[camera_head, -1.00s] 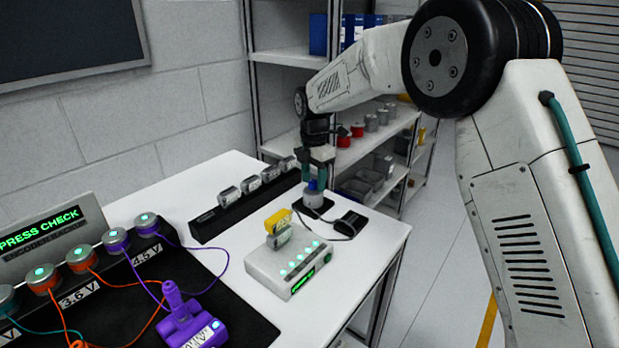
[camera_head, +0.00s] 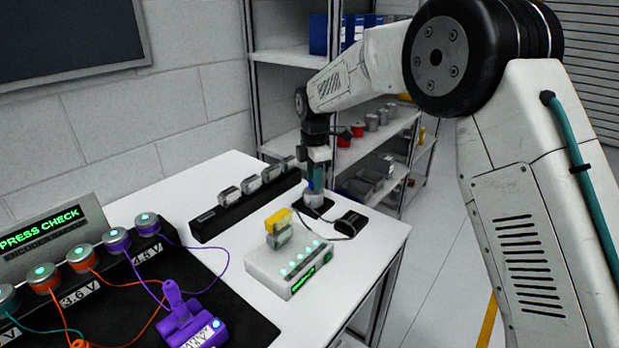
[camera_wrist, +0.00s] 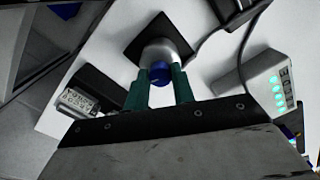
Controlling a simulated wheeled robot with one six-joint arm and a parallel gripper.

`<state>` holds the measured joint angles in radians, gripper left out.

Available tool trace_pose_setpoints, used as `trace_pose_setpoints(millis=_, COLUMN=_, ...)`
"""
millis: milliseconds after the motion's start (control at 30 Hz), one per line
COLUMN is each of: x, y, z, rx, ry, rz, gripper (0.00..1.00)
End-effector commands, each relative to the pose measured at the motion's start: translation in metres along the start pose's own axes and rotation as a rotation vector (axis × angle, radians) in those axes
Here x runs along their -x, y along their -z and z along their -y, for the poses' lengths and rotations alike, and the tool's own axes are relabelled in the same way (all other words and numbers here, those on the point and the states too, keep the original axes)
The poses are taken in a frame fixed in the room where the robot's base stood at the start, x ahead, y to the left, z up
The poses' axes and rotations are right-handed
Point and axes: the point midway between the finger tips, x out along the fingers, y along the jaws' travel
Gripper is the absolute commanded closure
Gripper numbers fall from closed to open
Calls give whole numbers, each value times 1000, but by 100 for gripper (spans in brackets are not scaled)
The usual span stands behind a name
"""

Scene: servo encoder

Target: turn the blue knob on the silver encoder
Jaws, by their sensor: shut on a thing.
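The silver encoder (camera_wrist: 157,51) stands on a black base plate (camera_wrist: 140,30) near the table's far right corner. Its blue knob (camera_wrist: 160,72) shows in the wrist view between the two green fingers of my gripper (camera_wrist: 160,85). My gripper is shut on the knob, with a finger on each side. In the head view my gripper (camera_head: 315,181) points down over the encoder (camera_head: 313,199), and its fingers hide most of the knob.
A white box (camera_head: 287,266) with green lights and a yellow-topped connector stands in front of the encoder. A black rack (camera_head: 215,226) with several grey connectors is left of it. A small black box (camera_head: 352,221) with a cable lies to the right. Shelves stand behind.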

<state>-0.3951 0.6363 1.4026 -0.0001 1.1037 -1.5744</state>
Motion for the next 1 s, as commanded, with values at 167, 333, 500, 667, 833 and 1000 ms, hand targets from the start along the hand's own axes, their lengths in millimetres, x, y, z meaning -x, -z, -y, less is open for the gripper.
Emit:
trace_pose_setpoints(millis=167, x=3, y=0, z=-2, rx=-166, ry=-10, rz=0, gripper=98)
trace_pose_setpoints(millis=333, x=3, y=0, z=-2, rx=-328, ry=-11, rz=-1, gripper=98)
trace_pose_setpoints(millis=500, x=3, y=0, z=-2, rx=-490, ry=-11, rz=-2, gripper=98)
trace_pose_setpoints(millis=667, x=4, y=0, z=-2, rx=-641, ry=-12, rz=-3, gripper=98)
trace_pose_setpoints(millis=833, x=4, y=0, z=-3, rx=-803, ry=-12, rz=-5, gripper=98)
trace_pose_setpoints(millis=1000, x=4, y=1, z=-3, rx=-964, ry=-13, rz=-6, gripper=98)
